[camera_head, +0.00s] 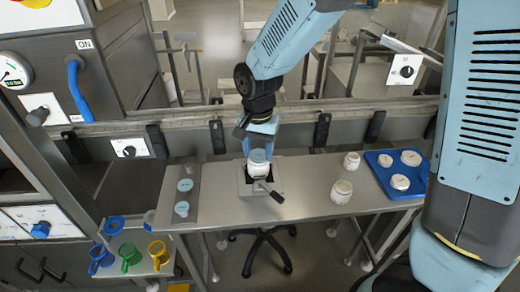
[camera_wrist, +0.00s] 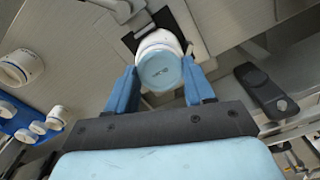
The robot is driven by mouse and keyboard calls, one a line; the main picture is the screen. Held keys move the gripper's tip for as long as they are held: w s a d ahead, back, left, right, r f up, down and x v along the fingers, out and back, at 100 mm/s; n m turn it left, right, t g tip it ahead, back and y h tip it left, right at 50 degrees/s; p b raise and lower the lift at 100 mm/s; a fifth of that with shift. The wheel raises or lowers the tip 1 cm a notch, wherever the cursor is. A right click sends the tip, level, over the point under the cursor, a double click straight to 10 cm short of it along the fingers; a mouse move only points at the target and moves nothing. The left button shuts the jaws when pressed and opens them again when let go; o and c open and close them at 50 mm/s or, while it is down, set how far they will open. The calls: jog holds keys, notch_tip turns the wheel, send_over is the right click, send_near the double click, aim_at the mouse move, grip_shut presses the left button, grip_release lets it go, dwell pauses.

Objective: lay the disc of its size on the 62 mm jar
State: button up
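A white jar (camera_head: 257,171) stands in a grey clamp fixture (camera_head: 277,184) at the middle of the bench. In the wrist view the jar's white wall (camera_wrist: 158,39) shows behind a light blue disc (camera_wrist: 160,71) with small print. My gripper (camera_head: 259,147) is over the jar, pointing down. Its two blue fingers (camera_wrist: 160,82) are at opposite edges of the disc and seem to grip it. The disc is over the jar's mouth; I cannot tell whether it touches the rim. Two more blue discs, one far (camera_head: 184,185) and one near (camera_head: 181,208), lie on a grey plate at left.
The fixture has a dark lever (camera_head: 270,191) toward the front. Two white jars, one far (camera_head: 352,161) and one near (camera_head: 342,191), stand right of it. A blue tray (camera_head: 381,170) holds white lidded jars. Coloured mugs (camera_head: 130,256) stand on a low shelf at left.

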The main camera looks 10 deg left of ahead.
jog(key=shift+o, duration=1)
jog(key=shift+s+d, duration=0.1)
jog(key=shift+s, duration=0.05)
notch_tip(320, 180, up, 14)
jog(key=shift+f, duration=0.15)
jog(key=s+d+r+t, duration=0.1)
jog(key=d+r, duration=0.2)
jog(key=d, duration=0.6)
jog(key=s+d+r+t, duration=0.1)
jog(key=d+r, duration=0.3)
jog(key=d, duration=0.5)
jog(key=s+d+n+t, duration=0.1)
jog(key=s+d, duration=0.3)
jog(key=d, duration=0.2)
jog(key=s+d+r+t, duration=0.1)
jog(key=s+d+t, duration=0.1)
jog(key=s+d, duration=0.2)
jog(key=shift+s+d+n, duration=0.2)
jog(key=shift+d+n, duration=0.2)
jog(key=shift+d, duration=1)
jog(key=shift+c, duration=0.3)
